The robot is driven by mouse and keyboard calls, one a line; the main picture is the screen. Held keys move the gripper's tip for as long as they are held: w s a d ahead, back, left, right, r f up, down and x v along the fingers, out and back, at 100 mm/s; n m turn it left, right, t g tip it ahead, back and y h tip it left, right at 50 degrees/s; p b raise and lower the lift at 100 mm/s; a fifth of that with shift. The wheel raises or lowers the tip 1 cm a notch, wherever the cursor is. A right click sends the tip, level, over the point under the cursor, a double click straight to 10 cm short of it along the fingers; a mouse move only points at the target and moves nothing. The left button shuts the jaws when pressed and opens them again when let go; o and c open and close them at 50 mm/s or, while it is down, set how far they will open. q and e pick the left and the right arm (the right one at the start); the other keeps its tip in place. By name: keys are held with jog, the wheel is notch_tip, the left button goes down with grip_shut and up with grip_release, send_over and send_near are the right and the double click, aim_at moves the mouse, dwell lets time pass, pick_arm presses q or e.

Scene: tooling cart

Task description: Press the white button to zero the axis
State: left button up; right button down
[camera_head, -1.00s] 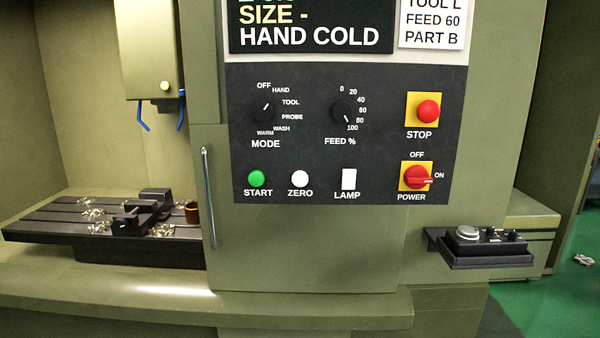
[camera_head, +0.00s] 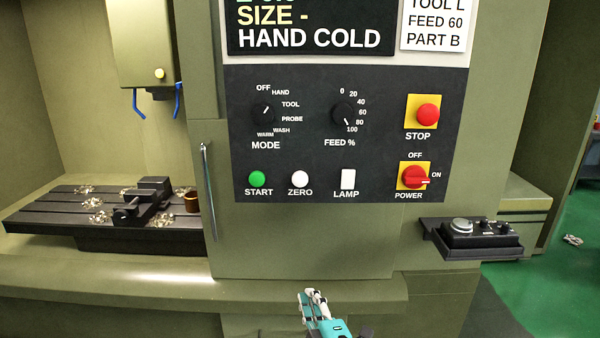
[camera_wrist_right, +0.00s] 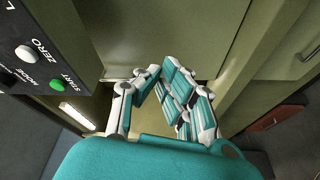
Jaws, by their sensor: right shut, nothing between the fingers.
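The white ZERO button (camera_head: 300,179) is a round cap on the dark control panel (camera_head: 385,100), between the green START button (camera_head: 257,179) and the white rectangular LAMP switch (camera_head: 348,179). It also shows at the left of the right wrist view (camera_wrist_right: 25,53). My right gripper (camera_head: 312,296) is at the bottom of the head view, below the panel and apart from the ZERO button. In the right wrist view its teal and white fingers (camera_wrist_right: 160,90) are closed with nothing between them. My left gripper is not in view.
A red STOP button (camera_head: 428,113) and a red POWER switch (camera_head: 414,177) are on the panel's right side. A small black tray with knobs (camera_head: 475,251) juts out at lower right. A vertical door handle (camera_head: 208,190) stands left of the panel. The space before the panel is clear.

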notch_tip(320, 180, up, 14)
jog(key=s+a+n+t+y+p, duration=0.1)
jog(key=a+n+t+y+p, duration=0.1)
jog(key=n+t+y, duration=0.2)
jog(key=n, duration=0.1)
send_near(300, 179)
jog(key=s+a+r, duration=0.4)
jog(key=s+a, duration=0.1)
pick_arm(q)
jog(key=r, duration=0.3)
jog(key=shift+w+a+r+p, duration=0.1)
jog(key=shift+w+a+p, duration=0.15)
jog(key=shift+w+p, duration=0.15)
pick_arm(e)
jog(key=shift+s+d+r, duration=0.15)
jog(key=shift+s, duration=0.05)
pick_arm(q)
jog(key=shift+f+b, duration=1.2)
jog(key=shift+b, duration=0.05)
pick_arm(e)
jog(key=shift+w, duration=4.45)
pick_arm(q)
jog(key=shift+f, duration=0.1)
pick_arm(e)
jog(key=shift+w, duration=0.15)
jog(key=shift+w+g, duration=0.25)
jog(key=shift+g, duration=0.05)
